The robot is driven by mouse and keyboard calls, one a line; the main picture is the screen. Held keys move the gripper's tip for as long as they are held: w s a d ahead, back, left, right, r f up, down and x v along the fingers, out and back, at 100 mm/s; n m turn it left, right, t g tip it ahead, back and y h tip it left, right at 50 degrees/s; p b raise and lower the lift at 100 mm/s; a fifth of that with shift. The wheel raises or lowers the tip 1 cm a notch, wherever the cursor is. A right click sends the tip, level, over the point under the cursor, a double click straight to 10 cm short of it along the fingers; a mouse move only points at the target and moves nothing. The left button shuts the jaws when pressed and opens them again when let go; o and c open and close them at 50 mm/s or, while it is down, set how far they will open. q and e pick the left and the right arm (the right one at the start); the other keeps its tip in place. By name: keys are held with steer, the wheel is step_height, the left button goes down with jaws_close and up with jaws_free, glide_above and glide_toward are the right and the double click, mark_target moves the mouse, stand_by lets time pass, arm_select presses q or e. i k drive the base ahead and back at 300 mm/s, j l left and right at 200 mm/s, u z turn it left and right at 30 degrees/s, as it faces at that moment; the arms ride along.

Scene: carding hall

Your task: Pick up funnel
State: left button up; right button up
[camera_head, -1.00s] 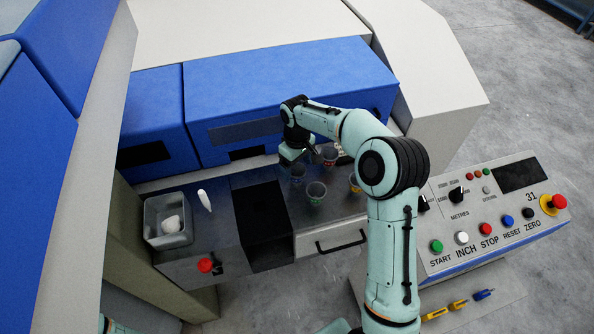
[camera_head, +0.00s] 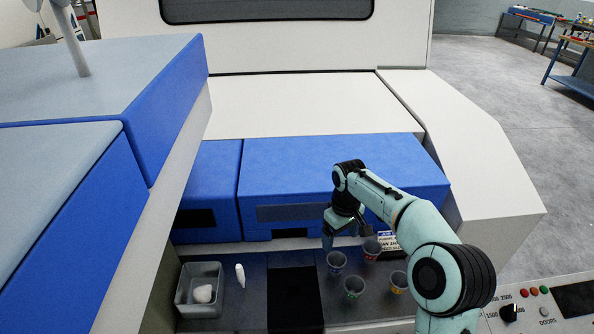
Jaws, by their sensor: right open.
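No thing that I can surely call a funnel shows. My right gripper (camera_head: 328,241) is open, pointing down just behind and left of the left cup. It looks empty, but its fingers are small and dark. My left gripper is not in view.
A grey bin (camera_head: 183,298) with a white lump (camera_head: 204,293) stands at the left, beside a white slender object (camera_head: 240,275). A dark recess (camera_head: 294,300) splits the worktop. Blue covers (camera_head: 320,170) rise behind; a control panel (camera_head: 545,318) is at the lower right.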

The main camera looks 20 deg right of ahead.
mark_target(372, 249)
steer(key=k, duration=1)
